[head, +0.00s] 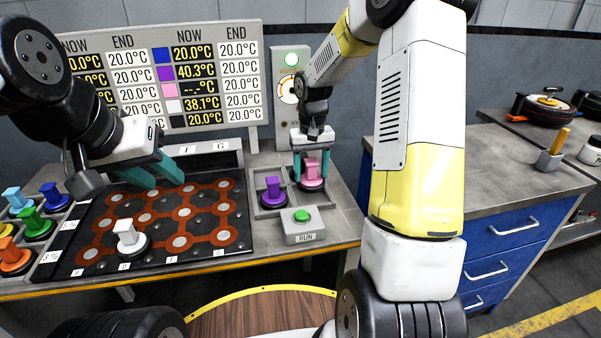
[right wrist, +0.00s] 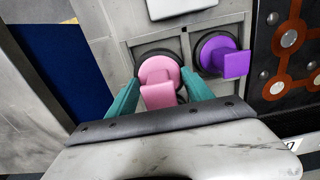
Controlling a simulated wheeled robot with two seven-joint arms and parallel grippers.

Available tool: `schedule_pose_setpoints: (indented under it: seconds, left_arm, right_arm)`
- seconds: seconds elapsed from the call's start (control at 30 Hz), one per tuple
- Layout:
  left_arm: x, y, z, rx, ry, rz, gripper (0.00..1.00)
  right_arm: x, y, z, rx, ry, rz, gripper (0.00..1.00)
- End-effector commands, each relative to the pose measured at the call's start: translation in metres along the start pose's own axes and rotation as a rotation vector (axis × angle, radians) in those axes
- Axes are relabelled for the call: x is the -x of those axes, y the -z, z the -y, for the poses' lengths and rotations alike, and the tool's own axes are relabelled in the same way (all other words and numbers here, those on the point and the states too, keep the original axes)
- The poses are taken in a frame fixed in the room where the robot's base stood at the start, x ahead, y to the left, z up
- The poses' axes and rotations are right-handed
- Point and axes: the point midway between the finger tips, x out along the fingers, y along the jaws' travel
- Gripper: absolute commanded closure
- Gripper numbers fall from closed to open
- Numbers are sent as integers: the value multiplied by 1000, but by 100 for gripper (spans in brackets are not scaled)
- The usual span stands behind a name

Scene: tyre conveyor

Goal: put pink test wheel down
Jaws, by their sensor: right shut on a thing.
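The pink test wheel (head: 311,174) has a pink block-like grip on a round pink disc with a dark rim. It also shows in the right wrist view (right wrist: 158,82). My right gripper (head: 311,168) is shut on its grip from above, one teal finger on each side. The wheel is at the right-hand square bay of the grey holder (head: 260,206); I cannot tell whether it rests on the bottom. The purple test wheel (head: 272,192) stands in the bay beside it.
A white wheel (head: 129,238) stands on the dark board with orange tracks (head: 190,217). A RUN box with a green button (head: 302,215) sits in front of the holder. Several coloured wheels stand at far left. A temperature display (head: 165,75) and dial panel (head: 289,88) stand behind.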

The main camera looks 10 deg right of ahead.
Motion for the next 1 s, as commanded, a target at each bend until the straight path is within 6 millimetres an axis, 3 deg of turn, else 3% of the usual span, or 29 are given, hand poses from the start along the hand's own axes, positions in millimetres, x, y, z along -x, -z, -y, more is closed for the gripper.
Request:
schedule_pose_setpoints:
  seconds: [0.4,0.73,0.77,0.87,1.0]
  left_arm:
    - [0,0,0,0,0,0,64]
    - [0,0,0,0,0,0,64]
    - [0,0,0,0,0,0,64]
    - [0,0,0,0,0,0,64]
    - [0,0,0,0,0,0,64]
  right_arm:
    - [-43,0,0,1,0,0,100]
    - [-45,0,0,1,0,-1,100]
    - [-46,0,0,1,0,-1,39]
    - [-46,0,0,1,0,-1,19]
    - [-46,0,0,1,0,-1,19]
